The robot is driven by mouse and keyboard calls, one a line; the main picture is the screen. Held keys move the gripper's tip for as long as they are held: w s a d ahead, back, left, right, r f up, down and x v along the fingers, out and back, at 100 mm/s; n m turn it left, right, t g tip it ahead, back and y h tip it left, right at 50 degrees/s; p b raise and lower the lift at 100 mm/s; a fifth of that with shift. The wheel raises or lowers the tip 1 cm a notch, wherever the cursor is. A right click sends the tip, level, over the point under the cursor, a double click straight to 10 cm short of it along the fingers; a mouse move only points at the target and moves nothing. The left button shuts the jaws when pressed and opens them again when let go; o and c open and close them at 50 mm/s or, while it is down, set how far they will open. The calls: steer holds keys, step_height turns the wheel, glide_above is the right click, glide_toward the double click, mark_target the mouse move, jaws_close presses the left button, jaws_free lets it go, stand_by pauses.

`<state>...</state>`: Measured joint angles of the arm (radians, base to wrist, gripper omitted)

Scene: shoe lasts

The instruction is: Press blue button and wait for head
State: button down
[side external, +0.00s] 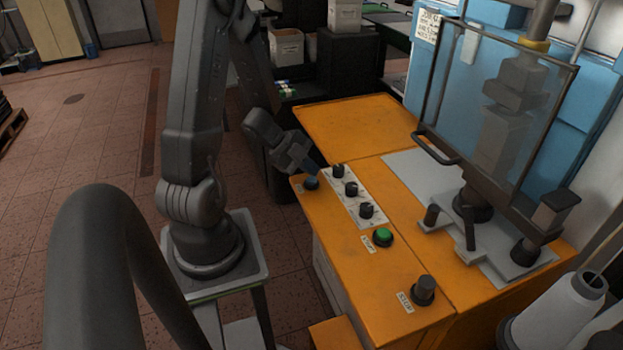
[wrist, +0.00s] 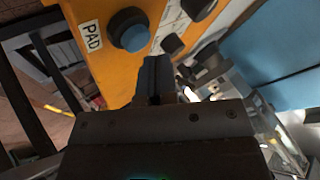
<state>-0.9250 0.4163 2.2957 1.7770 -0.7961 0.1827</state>
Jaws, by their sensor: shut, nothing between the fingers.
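The blue button (wrist: 131,33) has a dark collar and sits beside a "PAD" label on the orange panel in the wrist view. The machine's head (side external: 510,100) is raised behind a clear guard, above the machine bed.
Several black knobs (side external: 351,189), a green button (side external: 383,237) and a dark stop knob (side external: 424,288) line the orange console (side external: 342,128). The clear guard (side external: 480,130) has a handle. Metal posts stand on the grey bed plate (side external: 410,165). A grey curved pipe (side external: 75,260) fills the near left.

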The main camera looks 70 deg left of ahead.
mark_target(311, 180)
steer(key=shift+r, duration=0.3)
steer(key=shift+r, duration=2.45)
steer(key=w+d+r+n+t+y, duration=0.1)
steer(key=w+d+r+n+y, duration=0.3)
steer(key=r, duration=0.3)
steer(key=w+d+r+n+t+y, duration=0.1)
steer(key=w+r+n+y, duration=0.1)
steer(key=r+n+y, duration=0.35)
steer(key=s+d+r+n+g+h, duration=0.1)
steer(key=s+d+n+g+h, duration=0.1)
steer(key=s+d, duration=0.4)
steer(key=s+d+r+n+g+h, duration=0.2)
steer(key=s+d, duration=0.4)
steer(key=d, duration=0.5)
steer(key=shift+s+g+h, duration=0.25)
steer(key=shift+g+h, duration=0.15)
steer(key=shift+h, duration=0.45)
steer(key=c, duration=1.8)
jaws_free()
